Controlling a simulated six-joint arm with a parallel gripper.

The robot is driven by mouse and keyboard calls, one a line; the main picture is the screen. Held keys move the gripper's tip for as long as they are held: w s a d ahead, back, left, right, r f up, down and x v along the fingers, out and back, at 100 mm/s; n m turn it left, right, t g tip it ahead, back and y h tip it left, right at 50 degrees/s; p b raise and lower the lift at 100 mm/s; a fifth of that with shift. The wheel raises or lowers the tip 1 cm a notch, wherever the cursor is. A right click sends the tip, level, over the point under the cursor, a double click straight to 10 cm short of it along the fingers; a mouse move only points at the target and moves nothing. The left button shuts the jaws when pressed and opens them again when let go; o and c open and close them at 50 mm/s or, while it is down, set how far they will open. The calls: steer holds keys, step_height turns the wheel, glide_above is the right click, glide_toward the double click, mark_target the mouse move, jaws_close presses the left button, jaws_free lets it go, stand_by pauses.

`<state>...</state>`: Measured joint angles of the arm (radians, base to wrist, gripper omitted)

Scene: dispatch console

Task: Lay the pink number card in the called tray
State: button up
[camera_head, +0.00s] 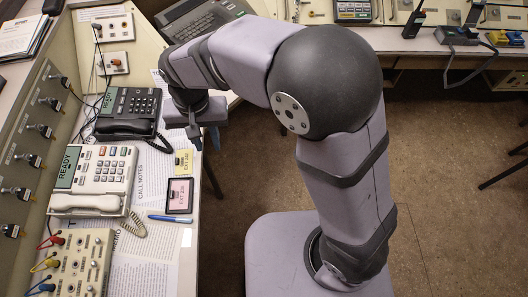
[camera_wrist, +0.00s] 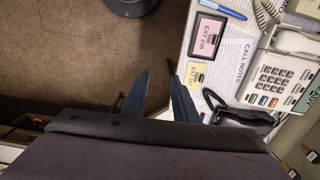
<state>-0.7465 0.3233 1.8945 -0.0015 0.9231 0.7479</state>
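The pink number card (camera_head: 179,194), marked EXT, lies flat on the desk inside a dark square border. It also shows in the wrist view (camera_wrist: 207,31), with a small dark tab on it. I cannot tell whether the dark border is a tray or part of the card. A yellow card (camera_head: 183,160) lies just beyond it and shows in the wrist view too (camera_wrist: 194,73). My gripper (camera_wrist: 160,76) is open, with nothing between its fingers. In the head view my gripper (camera_head: 194,138) is above the desk's right edge, beyond both cards. No tray marked as called can be made out.
A black phone (camera_head: 128,108) and a white phone (camera_head: 97,174), both with READY displays, stand left of the cards. A blue pen (camera_head: 169,219) lies nearer on the CALL NOTES sheet. A jack panel (camera_head: 84,262) stands at the lower left. Floor is right of the desk.

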steer(key=s+d+f, duration=0.1)
steer(key=s+d, duration=0.2)
steer(key=d, duration=1)
steer(key=s+d+f, duration=0.1)
steer(key=s+d, duration=0.2)
steer(key=d, duration=1)
steer(key=shift+s+d, duration=0.35)
steer(key=shift+s, duration=0.05)
steer(key=shift+f, duration=0.1)
steer(key=shift+r+p, duration=0.9)
